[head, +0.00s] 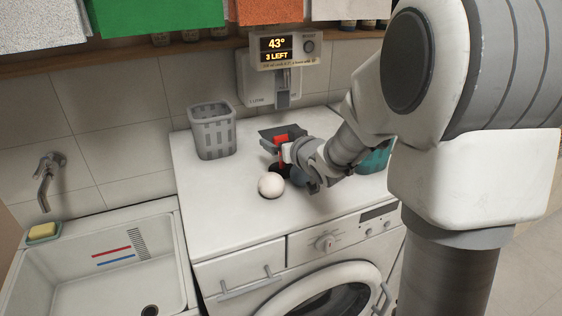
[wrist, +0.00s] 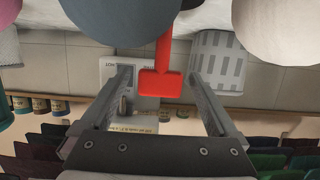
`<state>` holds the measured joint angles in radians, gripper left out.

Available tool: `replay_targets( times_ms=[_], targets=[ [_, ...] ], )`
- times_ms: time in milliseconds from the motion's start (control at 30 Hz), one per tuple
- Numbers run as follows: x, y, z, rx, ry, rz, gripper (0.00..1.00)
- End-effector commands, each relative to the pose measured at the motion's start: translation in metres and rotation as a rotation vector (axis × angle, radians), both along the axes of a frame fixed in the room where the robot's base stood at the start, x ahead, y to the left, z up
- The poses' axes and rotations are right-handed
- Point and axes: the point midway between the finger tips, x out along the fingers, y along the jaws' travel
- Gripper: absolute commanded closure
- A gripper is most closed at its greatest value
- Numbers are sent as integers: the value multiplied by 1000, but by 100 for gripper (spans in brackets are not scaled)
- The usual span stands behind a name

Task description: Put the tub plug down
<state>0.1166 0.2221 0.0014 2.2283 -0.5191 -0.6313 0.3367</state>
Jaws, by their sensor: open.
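The tub plug (head: 282,139), with a red tab and stem, stands upright on the washing machine's white top (head: 225,190). Its dark base shows below my gripper in the head view. In the wrist view, which is upside down, the red tab of the tub plug (wrist: 160,84) is between my two spread fingers, with gaps on both sides. My gripper (head: 270,139) is open around the tab and holds nothing; it also shows in the wrist view (wrist: 158,78). My wrist hides part of the plug in the head view.
A white ball (head: 271,185) lies just in front of the plug. A blue-grey rounded thing (head: 299,176) is close beside it. A grey basket (head: 213,133) stands at the back left, and a teal thing (head: 376,158) is behind my arm. The left part of the top is clear.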

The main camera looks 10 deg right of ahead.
Motion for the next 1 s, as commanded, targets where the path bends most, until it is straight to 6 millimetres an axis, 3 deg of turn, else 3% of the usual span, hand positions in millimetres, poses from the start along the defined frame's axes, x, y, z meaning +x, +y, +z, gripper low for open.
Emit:
replay_targets(
  times_ms=[67,567,1000],
  targets=[
    [0,0,0,0,0,0,10],
    [0,0,0,0,0,0,100],
    [0,0,4,0,-2,0,100]
  ],
)
